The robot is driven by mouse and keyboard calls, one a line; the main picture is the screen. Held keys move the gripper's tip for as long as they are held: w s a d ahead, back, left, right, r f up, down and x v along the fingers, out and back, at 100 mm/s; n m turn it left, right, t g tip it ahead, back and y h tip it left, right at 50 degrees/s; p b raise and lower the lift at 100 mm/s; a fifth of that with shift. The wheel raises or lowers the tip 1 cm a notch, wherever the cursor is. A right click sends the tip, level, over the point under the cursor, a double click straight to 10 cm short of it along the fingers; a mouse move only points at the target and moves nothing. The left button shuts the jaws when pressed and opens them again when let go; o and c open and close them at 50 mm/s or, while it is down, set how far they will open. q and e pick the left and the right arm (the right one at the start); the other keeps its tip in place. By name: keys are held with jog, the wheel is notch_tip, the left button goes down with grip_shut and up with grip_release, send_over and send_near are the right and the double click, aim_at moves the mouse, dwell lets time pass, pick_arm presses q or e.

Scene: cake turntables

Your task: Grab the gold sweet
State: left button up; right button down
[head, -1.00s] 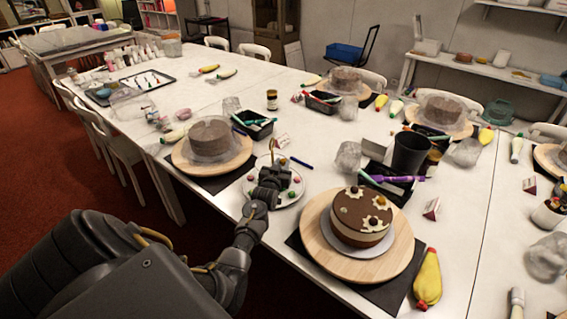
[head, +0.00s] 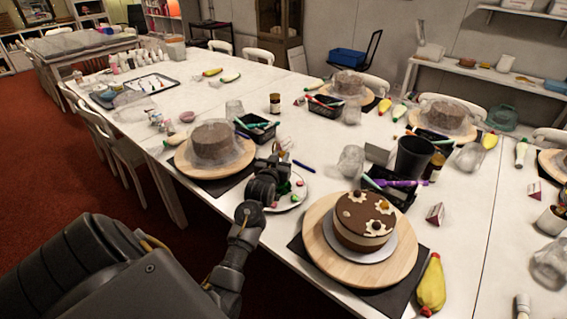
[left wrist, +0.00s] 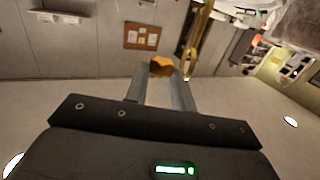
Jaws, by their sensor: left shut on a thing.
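The gold sweet (left wrist: 162,66) shows in the left wrist view, between the tips of my left gripper's two fingers. My left gripper (head: 280,168) is shut on it. In the head view the gripper is over the white plate (head: 303,192) at the table's near side, and the sweet in it is hard to make out there. The gripper covers much of the plate. A few red and green sweets (head: 297,184) show on the plate's right side. My right gripper is not in view.
A decorated brown cake (head: 362,228) stands on a wooden turntable (head: 316,240) right of the plate. A plain covered cake (head: 212,143) stands to its left. A black cup (head: 412,157) and a tray of coloured pens (head: 385,190) stand behind the decorated cake.

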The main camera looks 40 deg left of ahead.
pick_arm(q)
jog(key=s+d+r+b, duration=0.1)
jog(key=s+d+r, duration=0.3)
jog(key=s, duration=0.4)
jog(key=shift+s+r+b, duration=0.25)
jog(key=shift+s+b, duration=0.05)
jog(key=shift+s, duration=0.05)
